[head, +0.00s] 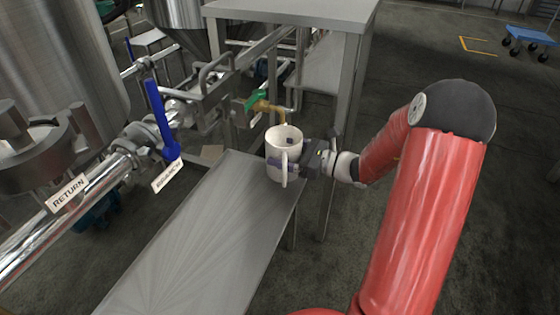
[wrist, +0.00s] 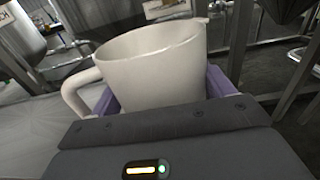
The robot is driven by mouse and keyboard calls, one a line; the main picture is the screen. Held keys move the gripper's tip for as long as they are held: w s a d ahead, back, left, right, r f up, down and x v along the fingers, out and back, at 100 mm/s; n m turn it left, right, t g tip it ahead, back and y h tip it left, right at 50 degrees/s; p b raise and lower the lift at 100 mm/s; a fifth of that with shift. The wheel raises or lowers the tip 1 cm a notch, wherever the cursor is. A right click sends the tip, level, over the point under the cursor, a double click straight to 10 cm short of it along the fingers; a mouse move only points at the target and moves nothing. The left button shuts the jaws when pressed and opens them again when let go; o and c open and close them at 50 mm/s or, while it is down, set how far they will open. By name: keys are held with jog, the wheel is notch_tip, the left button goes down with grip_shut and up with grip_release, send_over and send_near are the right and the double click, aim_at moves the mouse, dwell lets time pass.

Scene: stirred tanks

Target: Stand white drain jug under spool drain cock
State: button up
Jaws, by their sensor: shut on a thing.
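The white drain jug (head: 284,144) is upright at the far right end of a metal bench in the head view. My gripper (head: 286,160) is shut on its body from the right, with a finger on each side. The jug's handle faces the camera. In the wrist view the jug (wrist: 152,68) fills the middle, its handle to the left, between the purple fingers. The spool drain cock (head: 263,104), brass with a green handle, points down just behind and above the jug's rim. I cannot tell whether the jug touches the bench or whether the outlet is over its mouth.
The metal bench (head: 190,240) is bare toward the camera. A pipe with a blue lever (head: 160,118) and tags reading RETURN (head: 67,193) and another label runs at left. A steel table (head: 290,12) stands behind. A blue cart (head: 528,36) is far right.

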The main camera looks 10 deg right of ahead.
aim_at(280, 158)
jog(key=shift+w+a, duration=0.15)
jog(key=shift+a, duration=0.1)
jog(key=f, duration=0.2)
jog(key=b, duration=0.1)
jog(key=shift+w+a+f, duration=0.3)
jog(key=shift+a+f, duration=0.05)
jog(key=shift+f, duration=0.35)
jog(key=shift+f, duration=0.15)
jog(key=o, duration=1.1)
